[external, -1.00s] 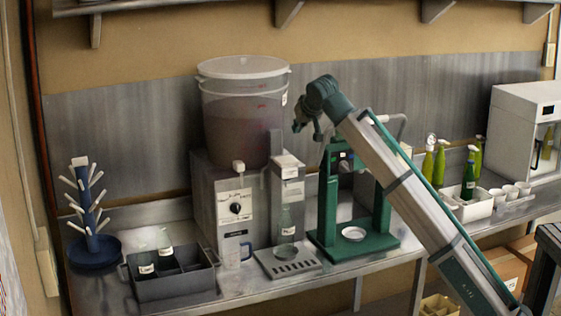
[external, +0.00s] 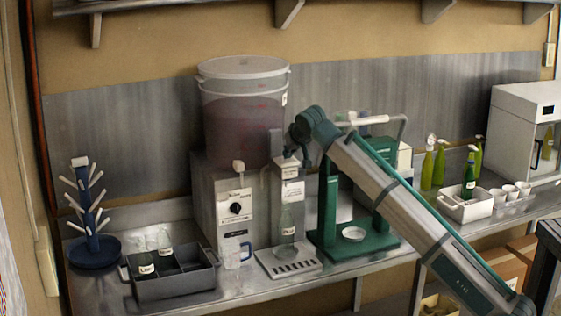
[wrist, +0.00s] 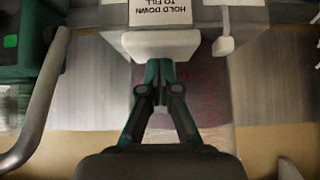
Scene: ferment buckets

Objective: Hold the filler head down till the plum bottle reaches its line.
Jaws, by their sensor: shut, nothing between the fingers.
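The filler (external: 292,190) stands at the front of the counter. A clear bottle (external: 286,222) stands upright under it, over a slotted drip tray; its label and liquid level are too small to read. My gripper (wrist: 160,90) is shut and empty, with its fingertips at the edge of the white filler head (wrist: 160,45), below the label "HOLD DOWN TO FILL". I cannot tell whether they press on it. In the external view my gripper (external: 304,160) is at the top of the filler, partly hidden by my wrist.
A large lidded bucket (external: 242,110) of reddish liquid stands behind the filler. A green press stand (external: 328,205) is close on the right. A grey crate (external: 175,285) with bottles, a blue drying rack (external: 92,225) and a jug (external: 232,250) are on the left.

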